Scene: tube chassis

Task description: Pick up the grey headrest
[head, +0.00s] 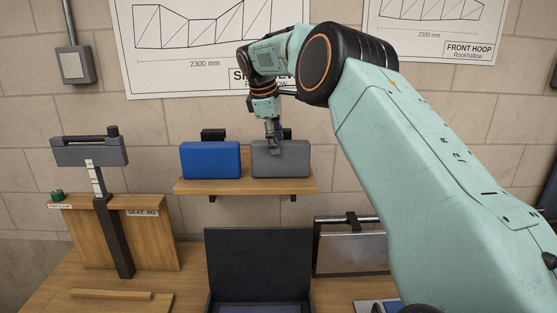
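The grey headrest (293,163) is a block standing upright on a small wooden wall shelf (245,185), right of a blue headrest (210,160). My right arm comes in from the right and reaches over the shelf. My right gripper (274,149) points down at the top left part of the grey headrest, and its fingertips overlap the top edge. The fingers are small here, so I cannot tell whether they grip it or are only in front of it. My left gripper does not show.
An open black case (258,262) stands on the wooden bench below the shelf. A seat jig (112,230) with a dark post and grey block stands at left. A silver panel (352,252) stands at right. Drawings and a grey switch box (74,65) are on the wall.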

